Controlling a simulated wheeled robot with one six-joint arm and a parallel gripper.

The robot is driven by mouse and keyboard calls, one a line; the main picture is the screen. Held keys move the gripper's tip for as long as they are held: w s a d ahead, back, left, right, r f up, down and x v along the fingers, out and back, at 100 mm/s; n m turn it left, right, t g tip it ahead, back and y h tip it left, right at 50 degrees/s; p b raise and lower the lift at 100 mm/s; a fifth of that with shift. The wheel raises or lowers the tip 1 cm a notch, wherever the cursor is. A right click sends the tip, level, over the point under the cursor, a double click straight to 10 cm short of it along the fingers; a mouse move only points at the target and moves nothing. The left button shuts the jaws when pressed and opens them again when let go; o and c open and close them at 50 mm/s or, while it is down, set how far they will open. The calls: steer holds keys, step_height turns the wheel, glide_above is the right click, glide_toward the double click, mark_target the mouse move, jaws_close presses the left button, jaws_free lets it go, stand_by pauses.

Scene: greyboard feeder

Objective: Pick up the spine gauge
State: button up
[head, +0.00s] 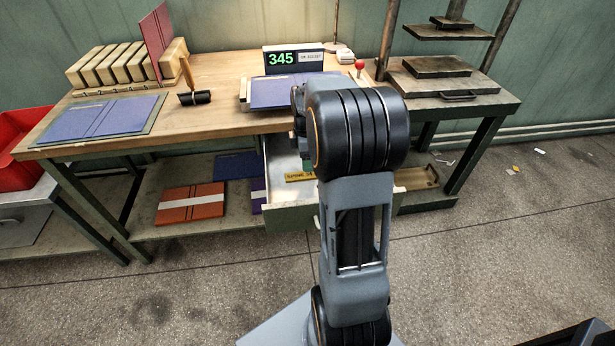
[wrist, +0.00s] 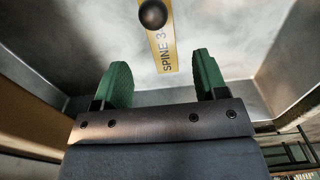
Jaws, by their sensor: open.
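The spine gauge is a yellow strip marked "SPINE 3" with a round black knob; it lies in the open drawer and shows in the wrist view (wrist: 168,50). In the head view its yellow end (head: 299,176) shows left of my arm, and the rest is hidden. My gripper (wrist: 161,72) is open, its two green fingers apart on either side of the gauge's line in the wrist view. The knob is beyond the fingertips, and nothing is between the fingers in their grip.
The drawer's metal walls (wrist: 45,40) rise close on both sides. The drawer (head: 288,215) hangs out under the workbench (head: 225,118). Blue boards (head: 105,117), a brush-like tool (head: 194,97) and a display reading 345 (head: 293,58) are on the bench. A red bin (head: 18,150) stands left.

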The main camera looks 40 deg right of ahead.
mark_target(308, 174)
steer(key=shift+f+b, duration=1.1)
steer(key=shift+f, duration=1.75)
steer(key=shift+c, duration=0.5)
steer(key=c, duration=1)
steer(key=shift+r, duration=0.1)
steer(key=shift+c, duration=0.6)
steer(key=shift+d+r, duration=0.1)
